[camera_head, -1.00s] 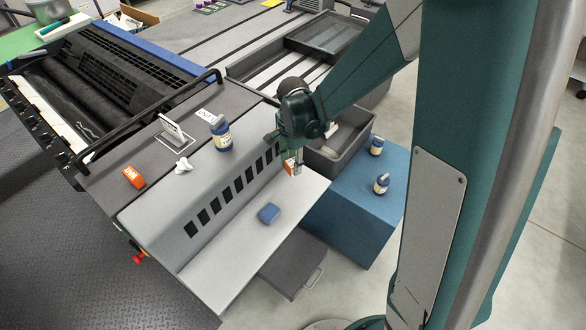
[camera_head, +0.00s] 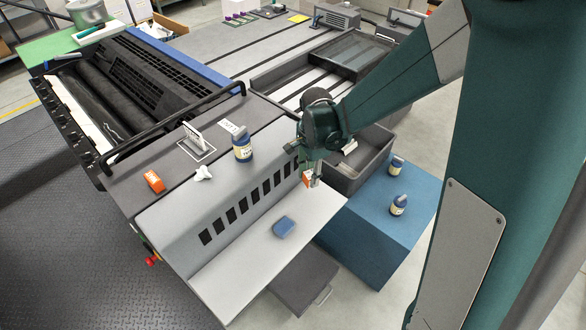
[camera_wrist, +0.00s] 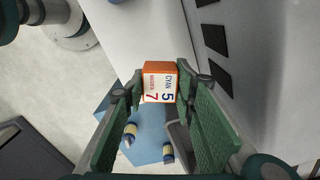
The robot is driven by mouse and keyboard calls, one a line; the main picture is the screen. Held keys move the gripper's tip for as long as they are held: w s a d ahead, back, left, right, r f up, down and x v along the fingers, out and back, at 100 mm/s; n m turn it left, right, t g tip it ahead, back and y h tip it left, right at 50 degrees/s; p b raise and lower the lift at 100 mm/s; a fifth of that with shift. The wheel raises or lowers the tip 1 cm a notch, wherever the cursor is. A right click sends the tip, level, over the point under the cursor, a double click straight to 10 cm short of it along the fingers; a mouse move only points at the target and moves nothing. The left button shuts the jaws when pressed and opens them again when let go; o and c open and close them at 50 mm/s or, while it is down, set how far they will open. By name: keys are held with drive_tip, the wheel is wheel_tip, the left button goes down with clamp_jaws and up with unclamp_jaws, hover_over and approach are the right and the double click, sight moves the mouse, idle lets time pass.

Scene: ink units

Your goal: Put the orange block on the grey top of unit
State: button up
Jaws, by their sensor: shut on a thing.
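My gripper (camera_head: 313,181) is shut on an orange block (camera_wrist: 158,82) with a white printed label. The block sits between the two green fingers in the wrist view. In the head view, it shows as a small orange patch (camera_head: 307,179), partly hidden by the gripper, above the far right end of the pale ledge. The unit's dark grey top (camera_head: 168,206) lies left of the gripper, behind the slotted light grey face.
Two bottles stand on the blue cabinet (camera_head: 365,215).

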wheel_tip(320, 180, up, 28)
drive_tip(key=n+p, duration=0.4)
drive_tip(key=p, duration=1.2)
hover_over(258, 120)
drive_tip(key=s, duration=0.5)
wheel_tip(258, 120, down, 4)
drive_tip(key=f, duration=0.1)
drive_tip(key=shift+s+d+f, duration=0.1)
drive_tip(key=shift+d+f, duration=0.1)
drive_tip(key=shift+f, duration=0.1)
drive_tip(key=shift+f, duration=2.8)
drive_tip(key=shift+f+p, duration=0.15)
drive_tip(key=shift+p, duration=0.15)
drive_tip(key=shift+f, duration=1.95)
